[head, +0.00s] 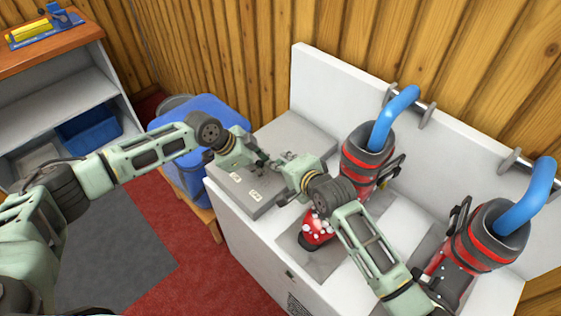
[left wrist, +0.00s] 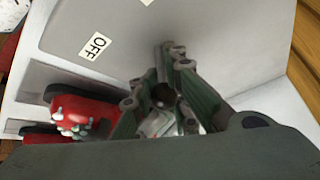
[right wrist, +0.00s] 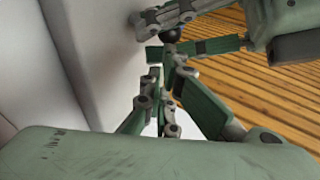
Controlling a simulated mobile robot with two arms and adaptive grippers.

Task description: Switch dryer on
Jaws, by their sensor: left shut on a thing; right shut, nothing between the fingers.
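The dryer is a white cabinet with a grey sloped control panel (head: 245,190). Two small labels sit on the panel; one reads OFF (left wrist: 96,46) in the left wrist view. A black ball knob (right wrist: 171,35) shows in the right wrist view, at the other gripper's fingers. My left gripper (head: 262,163) is over the panel, shut on what looks like this knob; its fingers (left wrist: 164,92) hide most of it. My right gripper (head: 281,168) is shut and empty, close beside the left one. Whether the two touch I cannot tell.
Two red and black boots, one nearer the panel (head: 367,155) and one at right (head: 485,245), stand on the dryer with blue hoses in their tops. A blue bin (head: 190,112) stands left of the dryer. A shelf unit (head: 45,100) is at far left. A wooden wall stands behind.

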